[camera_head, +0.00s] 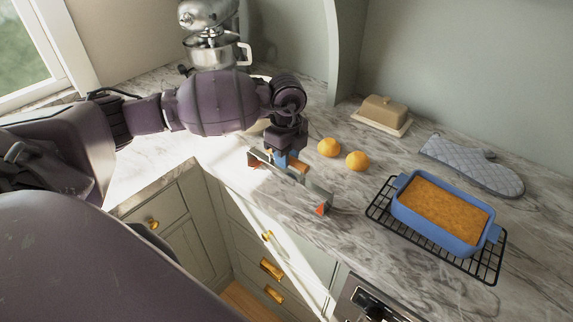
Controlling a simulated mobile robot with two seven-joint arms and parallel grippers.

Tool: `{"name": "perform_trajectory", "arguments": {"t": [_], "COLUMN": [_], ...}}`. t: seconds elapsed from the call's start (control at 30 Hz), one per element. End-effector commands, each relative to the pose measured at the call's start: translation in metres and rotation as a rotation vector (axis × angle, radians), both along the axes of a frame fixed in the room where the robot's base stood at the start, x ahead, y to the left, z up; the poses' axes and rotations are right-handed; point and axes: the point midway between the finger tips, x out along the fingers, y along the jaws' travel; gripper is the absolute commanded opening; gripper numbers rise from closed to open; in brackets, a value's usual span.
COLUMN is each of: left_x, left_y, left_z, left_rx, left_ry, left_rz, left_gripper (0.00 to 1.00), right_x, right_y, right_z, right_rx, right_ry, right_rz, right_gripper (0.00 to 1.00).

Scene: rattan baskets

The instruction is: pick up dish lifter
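My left gripper (289,184) is low over the marble counter (335,240), near its front edge. Its two fingers with red-orange tips are wide apart. Small blue and orange-brown parts show at the gripper's body; I cannot tell whether all of them belong to it. No object is clearly held between the fingers. I cannot make out for certain which thing is the dish lifter. A grey quilted oven mitt (472,165) lies flat at the back right, well away from the gripper. My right gripper is not in view.
Two oranges (329,147) (357,161) lie just right of the gripper. A blue baking dish (404,211) with orange-brown food stands on a black rack (376,212). A lidded butter dish (382,112) and a stand mixer (207,50) are behind. Drawers (285,250) lie below.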

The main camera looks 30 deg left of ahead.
Motion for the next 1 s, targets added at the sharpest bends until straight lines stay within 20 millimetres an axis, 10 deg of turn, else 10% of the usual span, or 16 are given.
{"name": "perform_trajectory", "arguments": {"t": [0.57, 1.0], "left_x": [0.001, 0.001], "left_y": [0.000, 0.000], "left_z": [0.010, 0.108], "left_rx": [0.000, 0.001], "left_ry": [-0.003, -0.006], "left_rz": [0.000, 0.000], "left_gripper": [0.00, 0.00], "right_x": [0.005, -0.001], "right_y": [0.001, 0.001], "right_z": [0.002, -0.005], "right_rx": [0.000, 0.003], "right_ry": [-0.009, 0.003], "right_rz": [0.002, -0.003], "right_gripper": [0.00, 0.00]}}
